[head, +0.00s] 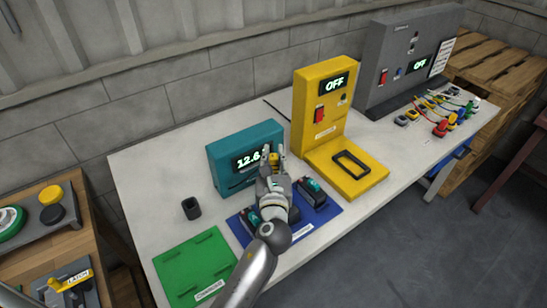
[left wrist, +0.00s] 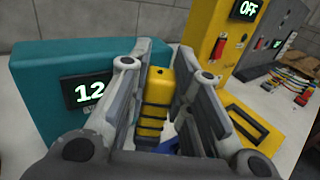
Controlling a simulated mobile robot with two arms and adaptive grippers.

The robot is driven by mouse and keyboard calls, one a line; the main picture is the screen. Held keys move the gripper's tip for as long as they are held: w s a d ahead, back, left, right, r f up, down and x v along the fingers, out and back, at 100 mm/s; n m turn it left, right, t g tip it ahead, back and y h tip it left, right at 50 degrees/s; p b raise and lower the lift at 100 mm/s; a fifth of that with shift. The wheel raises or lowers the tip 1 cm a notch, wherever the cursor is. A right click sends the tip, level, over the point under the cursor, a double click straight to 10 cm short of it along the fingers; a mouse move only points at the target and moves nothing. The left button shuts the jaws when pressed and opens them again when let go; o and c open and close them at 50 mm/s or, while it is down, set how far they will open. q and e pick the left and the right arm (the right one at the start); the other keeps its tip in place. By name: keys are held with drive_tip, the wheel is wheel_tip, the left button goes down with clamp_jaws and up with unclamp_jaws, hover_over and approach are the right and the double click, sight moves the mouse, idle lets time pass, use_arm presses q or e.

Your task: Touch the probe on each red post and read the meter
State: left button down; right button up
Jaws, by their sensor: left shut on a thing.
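The teal meter (head: 218,170) stands on the workbench. Its lit display starts with 12, and my gripper partly covers the rest. My left gripper (head: 268,158) is in front of the meter, over the blue mat. It is shut on the yellow ribbed probe (left wrist: 157,95), which stands between the fingers in the left wrist view. Black and teal batteries (head: 312,192) sit on the blue mat (head: 322,219), one partly behind my arm. The probe's tip and the red posts are hidden, so I cannot tell whether they touch. My right gripper is not in view.
A black cup (head: 191,208) stands left of the mat. A green mat (head: 195,268) lies at the front left. A yellow charger (head: 318,115) and a grey unit (head: 405,60), both reading OFF, stand to the right. Coloured clips and leads (head: 440,128) lie farther right.

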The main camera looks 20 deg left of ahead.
use_arm(q)
drive_tip(key=shift+f+b, duration=0.5)
drive_tip(key=shift+f, duration=0.25)
drive_tip(key=shift+r, duration=0.1)
wheel_tip(320, 180, up, 6)
drive_tip(key=p, duration=0.7)
drive_tip(key=shift+a, duration=0.1)
